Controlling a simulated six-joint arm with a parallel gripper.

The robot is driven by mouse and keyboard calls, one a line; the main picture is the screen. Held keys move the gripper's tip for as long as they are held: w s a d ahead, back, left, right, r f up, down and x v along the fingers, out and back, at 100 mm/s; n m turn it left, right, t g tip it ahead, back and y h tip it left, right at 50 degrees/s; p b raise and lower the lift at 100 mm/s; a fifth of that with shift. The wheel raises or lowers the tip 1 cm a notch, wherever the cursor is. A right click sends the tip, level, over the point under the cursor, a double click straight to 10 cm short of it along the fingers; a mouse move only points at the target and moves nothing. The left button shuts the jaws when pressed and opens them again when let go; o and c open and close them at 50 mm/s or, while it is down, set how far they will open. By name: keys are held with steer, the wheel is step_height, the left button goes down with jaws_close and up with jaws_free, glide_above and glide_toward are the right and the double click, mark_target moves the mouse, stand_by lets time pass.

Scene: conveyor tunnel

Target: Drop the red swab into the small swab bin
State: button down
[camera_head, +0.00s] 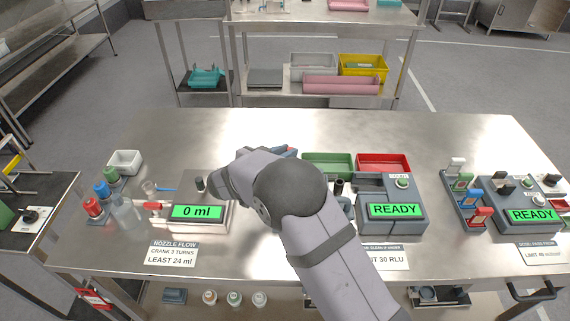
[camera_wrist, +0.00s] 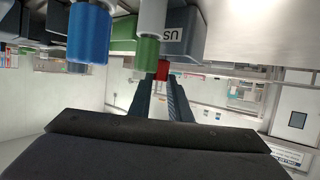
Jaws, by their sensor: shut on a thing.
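My gripper (camera_wrist: 162,84) points away from the camera in the wrist view, its two dark fingers close together. A small red piece, which I take for the red swab (camera_wrist: 162,70), shows at the fingertips; most of it is hidden. In the head view my arm hides the fingertips and the held piece. A grey box with partly readable letters (camera_wrist: 185,38) stands just beyond the fingertips in the wrist view. I cannot tell whether it is the small swab bin. A small white open container (camera_head: 125,164) stands at the bench's back left.
A blue-ended cylinder (camera_wrist: 88,36) and a green-ended one (camera_wrist: 148,50) are close to the fingers. Green (camera_head: 327,163) and red (camera_head: 383,162) trays lie at the back. The READY device (camera_head: 392,212) and 0 ml device (camera_head: 198,216) flank my arm. The bench's back left centre is clear.

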steer(key=shift+f, duration=0.25)
steer(key=c, duration=1.6)
jaws_free()
steer(key=shift+o, duration=0.2)
steer(key=b+v, duration=0.3)
steer(key=v, duration=0.4)
steer(key=shift+s, duration=0.15)
